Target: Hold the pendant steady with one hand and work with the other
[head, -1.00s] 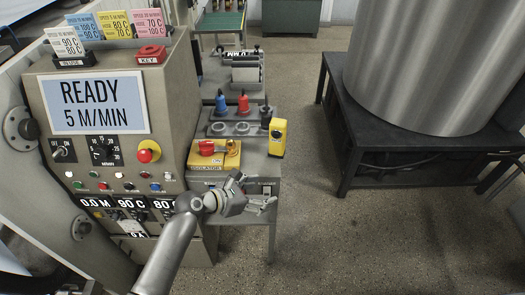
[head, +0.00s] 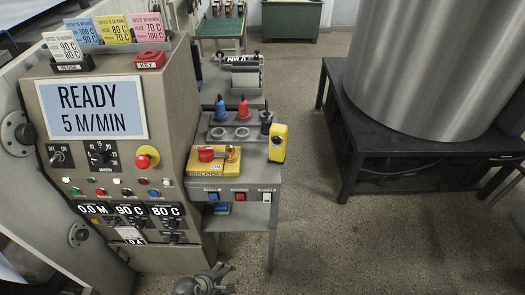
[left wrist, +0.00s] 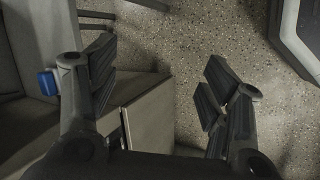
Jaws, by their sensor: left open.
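A yellow upright unit with a dark round spot (head: 278,143), perhaps the pendant, stands at the right edge of the small grey bench. No gripper touches it. My left gripper (head: 208,281) is low at the bottom edge of the head view, partly cut off, in front of the bench and well below the unit. In the left wrist view its two dark fingers (left wrist: 160,95) are spread apart with nothing between them, above the floor and a grey box edge. My right gripper is in neither view.
The control cabinet (head: 110,170) with a READY screen (head: 92,109) stands at left. The bench holds a yellow isolator box with a red knob (head: 206,155) and several bottles. A large steel drum (head: 430,60) sits on a black table (head: 400,150). The floor between is clear.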

